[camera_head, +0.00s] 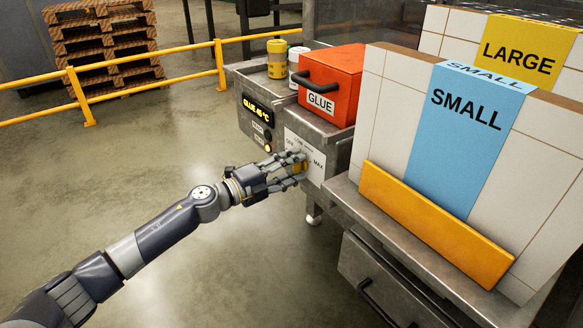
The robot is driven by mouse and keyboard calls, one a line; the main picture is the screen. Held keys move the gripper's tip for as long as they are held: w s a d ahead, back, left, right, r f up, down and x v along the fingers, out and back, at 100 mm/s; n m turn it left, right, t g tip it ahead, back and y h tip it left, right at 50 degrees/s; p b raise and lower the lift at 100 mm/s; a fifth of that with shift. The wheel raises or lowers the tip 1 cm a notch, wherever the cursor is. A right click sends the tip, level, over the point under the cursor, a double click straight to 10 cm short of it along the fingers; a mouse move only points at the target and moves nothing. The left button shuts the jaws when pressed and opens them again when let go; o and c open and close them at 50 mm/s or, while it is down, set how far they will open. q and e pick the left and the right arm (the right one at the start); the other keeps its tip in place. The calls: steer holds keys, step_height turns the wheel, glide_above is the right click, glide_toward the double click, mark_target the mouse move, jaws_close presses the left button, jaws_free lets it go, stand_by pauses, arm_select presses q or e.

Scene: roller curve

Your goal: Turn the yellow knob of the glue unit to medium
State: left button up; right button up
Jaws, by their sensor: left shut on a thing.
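The glue unit (318,127) is a grey metal cabinet in the middle of the head view. Its front has a white dial plate (316,169) with OFF at the left, MAX at the right and small lettering above that is hard to read. The yellow knob (299,168) sits on this plate, mostly covered by my fingers, so its pointer setting cannot be read. My left gripper (296,172) reaches in from the left and is shut on the yellow knob. My right gripper is out of view.
A red GLUE box (332,84) with a black handle stands on the unit, beside small yellow (277,59) and white (297,66) containers. A lit display (262,110) shows GLUE and a temperature. SMALL (466,130) and LARGE (519,52) panels stand at the right.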

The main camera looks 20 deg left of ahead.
arm_select(q)
steer(key=shift+f+m, duration=0.15)
steer(key=shift+m, duration=1.55)
steer(key=shift+b, duration=0.3)
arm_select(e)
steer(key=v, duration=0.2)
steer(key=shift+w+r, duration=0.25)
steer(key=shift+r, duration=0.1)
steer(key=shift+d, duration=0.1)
arm_select(q)
steer(key=o, duration=1.1)
steer(key=shift+c, duration=0.2)
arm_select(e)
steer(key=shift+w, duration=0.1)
arm_select(q)
steer(key=shift+s, duration=0.1)
steer(key=v, duration=1.2)
